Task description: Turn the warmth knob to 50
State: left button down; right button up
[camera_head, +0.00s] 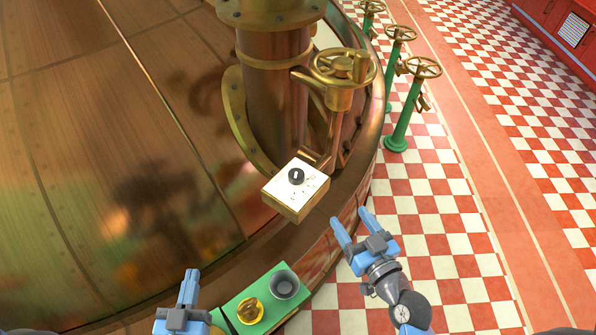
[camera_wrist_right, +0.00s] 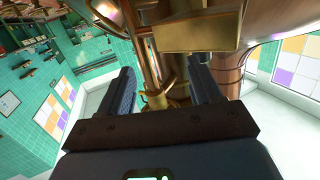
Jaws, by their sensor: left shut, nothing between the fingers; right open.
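A small black knob (camera_head: 296,176) sits on a white-faced brass box (camera_head: 285,201) mounted at the base of a copper column on the kettle. Faint marks show on the face, too small to read. The underside of what looks like the same brass box (camera_wrist_right: 198,30) shows at the top of the right wrist view. My right gripper (camera_head: 348,222) is open and empty, below and to the right of the box, apart from it; its two fingers also show in the right wrist view (camera_wrist_right: 160,92). My left gripper (camera_head: 189,280) is shut and empty at the bottom, left of the green panel.
A green panel (camera_head: 238,300) carries a yellow knob (camera_head: 250,311) and a grey cup-like part (camera_head: 284,284). A brass handwheel (camera_head: 342,68) stands above the box. Green posts with brass wheels (camera_head: 402,117) stand on the checkered floor (camera_head: 430,215). The kettle's curved rim (camera_head: 255,253) runs beside the box.

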aim_at(301, 178)
jog(key=w+a+r+n+y+p, duration=0.1)
jog(key=w+a, duration=0.2)
jog(key=w+a+r+n+y+p, duration=0.1)
jog(key=w+a+r+p, duration=0.1)
jog(key=a, duration=0.2)
jog(key=w+a+r+n+g+y+p, duration=0.1)
jog(key=w+a+r+y+p, duration=0.1)
jog(key=w+a, duration=0.1)
jog(key=shift+w+a, duration=0.35)
jog(key=shift+a, duration=0.25)
jog(key=shift+x, duration=0.85)
jog(key=shift+f, duration=0.15)
jog(key=shift+c, duration=0.5)
